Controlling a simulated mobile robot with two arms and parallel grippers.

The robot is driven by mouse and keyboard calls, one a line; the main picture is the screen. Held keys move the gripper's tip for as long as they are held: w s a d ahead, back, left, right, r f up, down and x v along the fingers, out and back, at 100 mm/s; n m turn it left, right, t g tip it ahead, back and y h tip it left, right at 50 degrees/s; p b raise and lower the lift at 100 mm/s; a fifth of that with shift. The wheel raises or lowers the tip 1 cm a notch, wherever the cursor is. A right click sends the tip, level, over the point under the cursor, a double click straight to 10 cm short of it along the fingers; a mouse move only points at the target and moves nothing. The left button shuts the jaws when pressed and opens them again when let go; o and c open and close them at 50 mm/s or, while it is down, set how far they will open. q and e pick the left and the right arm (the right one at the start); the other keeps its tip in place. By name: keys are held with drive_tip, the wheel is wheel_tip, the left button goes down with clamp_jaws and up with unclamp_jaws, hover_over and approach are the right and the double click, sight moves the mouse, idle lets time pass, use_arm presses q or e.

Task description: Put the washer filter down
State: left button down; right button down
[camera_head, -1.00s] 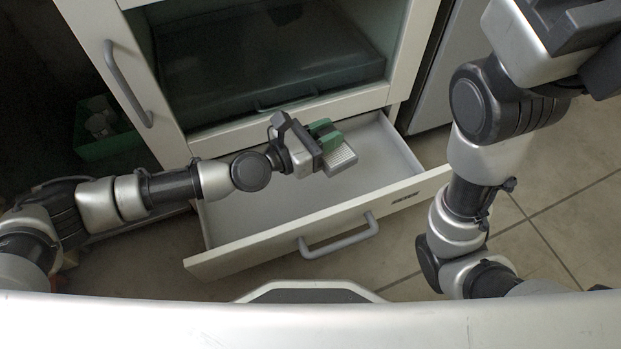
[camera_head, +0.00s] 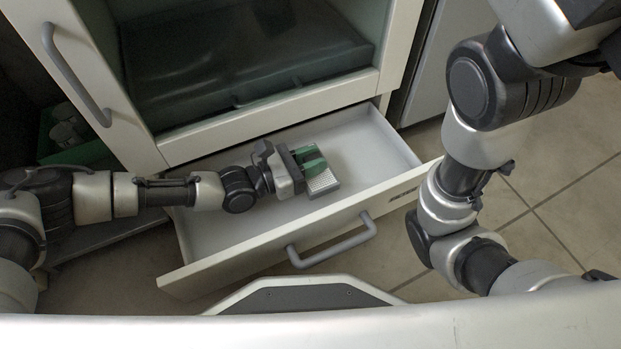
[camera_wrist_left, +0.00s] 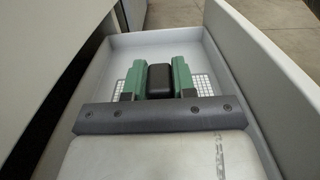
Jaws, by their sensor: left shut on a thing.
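The washer filter (camera_head: 323,183) is a pale grey gridded block inside the open drawer. In the left wrist view its black grip (camera_wrist_left: 159,81) sits between two green fingers, and its white grid (camera_wrist_left: 203,85) shows on both sides. My left gripper (camera_head: 312,161) is shut on the filter, reaching in from the left, low over the drawer floor. I cannot tell whether the filter's underside touches the floor. My right gripper is out of view; only the right arm shows.
The white drawer (camera_head: 215,225) is pulled out, its floor otherwise bare, with a grey handle (camera_head: 332,243) on its front. Above it is the cabinet with a dark glassy compartment (camera_head: 250,60). A green crate (camera_head: 85,152) stands at the left.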

use_arm(q)
wheel_tip(320, 180, down, 5)
drive_tip(key=b, duration=0.3)
drive_tip(key=shift+r, duration=0.35)
drive_tip(key=c, duration=0.9)
unclamp_jaws()
drive_tip(key=shift+f, duration=0.2)
